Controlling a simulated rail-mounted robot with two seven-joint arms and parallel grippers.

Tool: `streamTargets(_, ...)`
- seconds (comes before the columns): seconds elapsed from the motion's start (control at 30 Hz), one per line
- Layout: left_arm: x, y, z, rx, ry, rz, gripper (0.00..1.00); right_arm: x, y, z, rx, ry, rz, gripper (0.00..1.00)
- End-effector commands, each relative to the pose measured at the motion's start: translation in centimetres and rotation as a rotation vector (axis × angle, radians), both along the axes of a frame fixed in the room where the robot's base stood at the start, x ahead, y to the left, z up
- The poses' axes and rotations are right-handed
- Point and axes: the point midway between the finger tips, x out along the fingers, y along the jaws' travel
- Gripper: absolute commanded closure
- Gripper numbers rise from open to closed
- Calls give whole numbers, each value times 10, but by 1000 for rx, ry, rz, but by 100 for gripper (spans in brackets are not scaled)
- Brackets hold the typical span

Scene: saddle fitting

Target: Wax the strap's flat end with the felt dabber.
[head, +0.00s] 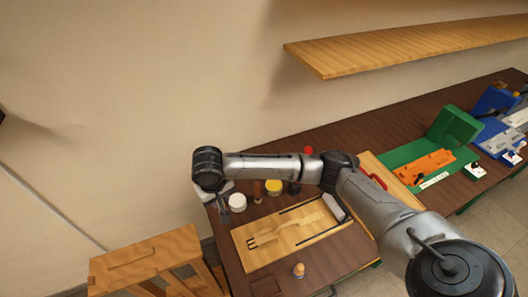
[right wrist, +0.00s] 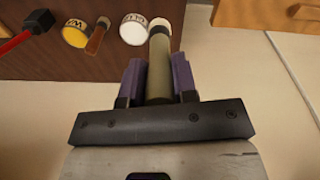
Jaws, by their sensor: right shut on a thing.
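My right gripper (right wrist: 157,78) is shut on the felt dabber (right wrist: 159,68). Its olive handle stands between the purple fingers, and a pale tip with a dark band shows at its far end. In the head view my right wrist hangs past the bench's left edge, left of the white tin, with the gripper partly hidden. The tan strap (head: 285,232) lies on a light wooden board (head: 262,262), its buckle end at the left and its other end toward the grey roller. The dabber is well apart from the strap. My left gripper is out of view.
A white tin (head: 237,202), a brown-handled tool (head: 257,191) and a yellow tin (head: 274,187) stand behind the board. A grey roller (head: 336,207) lies at the board's right. A wooden knob (head: 298,270) stands in front. A wooden stool (head: 145,262) stands left of the bench.

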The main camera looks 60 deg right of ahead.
Motion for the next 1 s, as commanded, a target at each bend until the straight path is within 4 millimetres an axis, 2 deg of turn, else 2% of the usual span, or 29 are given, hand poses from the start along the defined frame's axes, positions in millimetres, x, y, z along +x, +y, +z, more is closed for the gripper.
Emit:
streamTargets(0.03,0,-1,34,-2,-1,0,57,-6,-26,4,-29,9,-71,97)
streamTargets(0.2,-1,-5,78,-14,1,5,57,-28,-104,-21,-113,-2,-241,97)
streamTargets(0.3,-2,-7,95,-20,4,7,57,-44,-140,-31,-150,-4,-300,97)
streamTargets(0.43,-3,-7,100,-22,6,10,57,-44,-180,-40,-180,-9,-340,97)
streamTargets(0.6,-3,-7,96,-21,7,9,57,-31,-212,-47,-218,-15,-346,97)
streamTargets(0.7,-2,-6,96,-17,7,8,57,-28,-224,-48,-232,-14,-347,97)
streamTargets(1.0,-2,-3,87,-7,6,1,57,-26,-231,-57,-242,-16,-346,97)
